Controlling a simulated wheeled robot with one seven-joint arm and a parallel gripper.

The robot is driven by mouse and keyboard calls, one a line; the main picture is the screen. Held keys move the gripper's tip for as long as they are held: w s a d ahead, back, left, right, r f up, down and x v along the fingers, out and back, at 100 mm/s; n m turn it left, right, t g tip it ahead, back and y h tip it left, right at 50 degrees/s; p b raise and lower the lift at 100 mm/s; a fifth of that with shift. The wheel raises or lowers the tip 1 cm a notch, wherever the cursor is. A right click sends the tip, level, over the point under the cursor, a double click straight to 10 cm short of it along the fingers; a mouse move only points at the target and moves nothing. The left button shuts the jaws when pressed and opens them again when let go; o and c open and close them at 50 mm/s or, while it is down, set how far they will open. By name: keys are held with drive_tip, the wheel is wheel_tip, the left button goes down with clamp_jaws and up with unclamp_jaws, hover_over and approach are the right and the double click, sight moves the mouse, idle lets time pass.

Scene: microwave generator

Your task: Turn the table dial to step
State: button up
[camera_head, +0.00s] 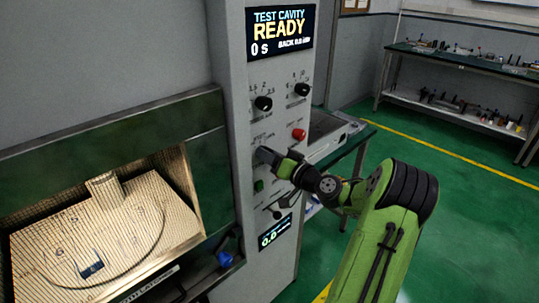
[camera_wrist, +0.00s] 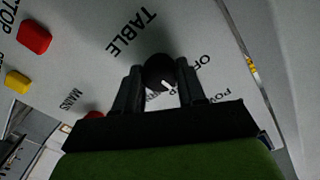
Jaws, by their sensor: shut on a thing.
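The table dial (camera_wrist: 158,68) is a round black knob on the grey control panel, under the word TABLE in the wrist view. It has a short white pointer mark on its lower right side. My gripper (camera_wrist: 160,75) is shut on it, with one dark finger on each side. Part of OFF shows at the right of the dial. Another label below the dial is mostly hidden by the fingers, so I cannot tell which setting the mark points at. In the head view my gripper (camera_head: 268,156) is against the panel and covers the dial.
Two black knobs (camera_head: 263,103) (camera_head: 302,90) and a red button (camera_head: 299,134) sit above my gripper, a green button (camera_head: 258,185) below it. The display (camera_head: 279,33) reads READY. The lit cavity (camera_head: 100,225) is at left. A bench (camera_head: 450,60) stands far right; green floor between is clear.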

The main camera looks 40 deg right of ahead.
drive_tip(key=shift+m, duration=0.5)
drive_tip(key=o, duration=1.1)
drive_tip(key=shift+s, duration=0.15)
drive_tip(key=s, duration=0.7)
drive_tip(key=s+b, duration=0.1)
drive_tip(key=s, duration=0.7)
drive_tip(key=shift+s+d, duration=0.2)
drive_tip(key=shift+s, duration=0.05)
